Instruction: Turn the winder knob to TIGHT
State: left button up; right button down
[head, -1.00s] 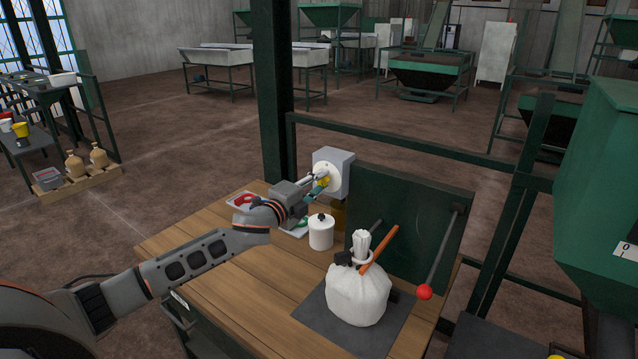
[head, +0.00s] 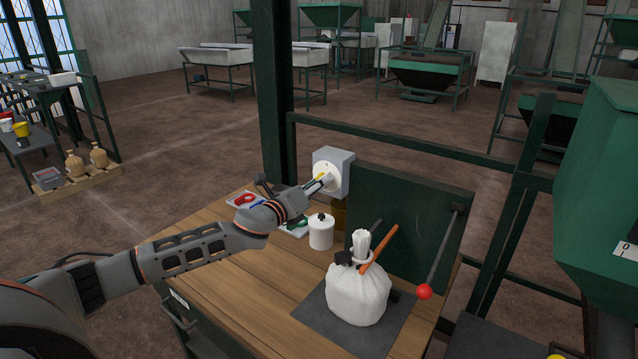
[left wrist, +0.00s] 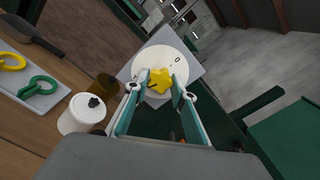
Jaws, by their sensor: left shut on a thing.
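The winder is a grey box (head: 345,166) with a round white dial face, fixed beside the dark green panel behind the bench. Its yellow star-shaped knob (left wrist: 160,80) sits in the middle of the white dial (left wrist: 176,63). A "0" mark shows on the dial in the left wrist view; I cannot read a TIGHT mark. My left gripper (head: 325,180) reaches the dial from the left, and its fingers (left wrist: 158,88) are shut on the knob, one on each side. In the head view the gripper hides most of the knob. My right gripper is not in view.
A white lidded pot (head: 321,232) stands on the wooden bench (head: 225,270) below my left gripper. A tied white bag (head: 358,295) sits on a dark mat. A red-ended lever (head: 425,291) stands at right. A tray with red and green pieces (left wrist: 30,80) lies nearby.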

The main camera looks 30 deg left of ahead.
pick_arm(q)
jog(key=shift+r+m, duration=0.1)
jog(key=shift+m, duration=1.2)
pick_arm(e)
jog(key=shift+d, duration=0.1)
pick_arm(q)
jog(key=o, duration=1.1)
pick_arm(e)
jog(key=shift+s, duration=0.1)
pick_arm(q)
jog(key=s, duration=0.4)
jog(key=s+a, duration=0.1)
jog(key=s, duration=0.7)
jog(key=shift+a, duration=0.3)
